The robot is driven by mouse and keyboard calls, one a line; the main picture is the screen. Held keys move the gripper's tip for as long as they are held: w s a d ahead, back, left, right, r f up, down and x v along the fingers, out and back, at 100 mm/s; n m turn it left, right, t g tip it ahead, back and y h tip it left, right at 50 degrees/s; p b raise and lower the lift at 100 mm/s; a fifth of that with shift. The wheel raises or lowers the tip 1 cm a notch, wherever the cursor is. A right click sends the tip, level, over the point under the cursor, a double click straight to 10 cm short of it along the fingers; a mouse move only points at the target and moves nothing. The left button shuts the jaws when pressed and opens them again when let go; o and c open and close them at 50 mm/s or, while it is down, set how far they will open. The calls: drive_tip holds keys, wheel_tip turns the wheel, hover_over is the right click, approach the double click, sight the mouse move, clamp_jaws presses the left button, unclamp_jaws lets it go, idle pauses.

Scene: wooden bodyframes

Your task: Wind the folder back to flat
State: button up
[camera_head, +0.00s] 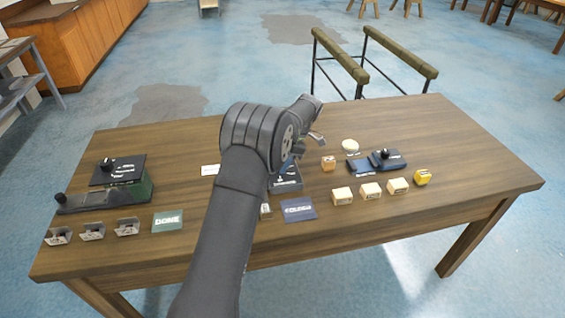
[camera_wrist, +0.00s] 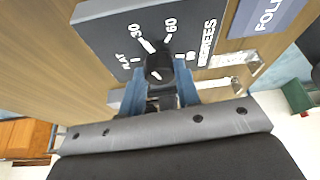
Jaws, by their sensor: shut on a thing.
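The dark dial panel (camera_wrist: 110,35) fills the upper middle of the wrist view. It is marked FLAT, 30, 60, 90 and DEGREES. A black knob (camera_wrist: 158,68) sits on it, and a white line by the knob lies at about the 30 mark. My gripper (camera_wrist: 160,88) has its blue fingers on either side of the knob, shut on it. In the head view, part of the folder's dark body (camera_head: 287,182) shows beside my arm, behind a blue sign (camera_head: 299,208). My arm hides much of it. A metal bent piece (camera_wrist: 241,66) shows beside the panel.
A green-and-black device (camera_head: 128,178) with knobs stands at the left. A DOME sign (camera_head: 167,221) and metal brackets (camera_head: 92,232) lie in front. To the right are a blue-black knobbed device (camera_head: 388,160), several wooden blocks (camera_head: 371,190) and a yellow block (camera_head: 422,177).

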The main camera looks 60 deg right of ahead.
drive_tip(key=n, duration=0.2)
drive_tip(key=n+g, duration=0.1)
drive_tip(key=n, duration=0.1)
drive_tip(key=shift+w+d+n+g+y, duration=0.1)
drive_tip(key=shift+n+g+y, duration=0.2)
drive_tip(key=n, duration=0.2)
drive_tip(key=n+g, duration=0.1)
drive_tip(key=n, duration=0.1)
drive_tip(key=shift+w+g, duration=0.1)
drive_tip(key=shift+g, duration=0.2)
drive_tip(key=shift+n, duration=0.3)
drive_tip(key=o, duration=1)
drive_tip(key=shift+r, duration=0.1)
drive_tip(key=shift+v, duration=3.65)
drive_tip(key=shift+w+d, duration=0.1)
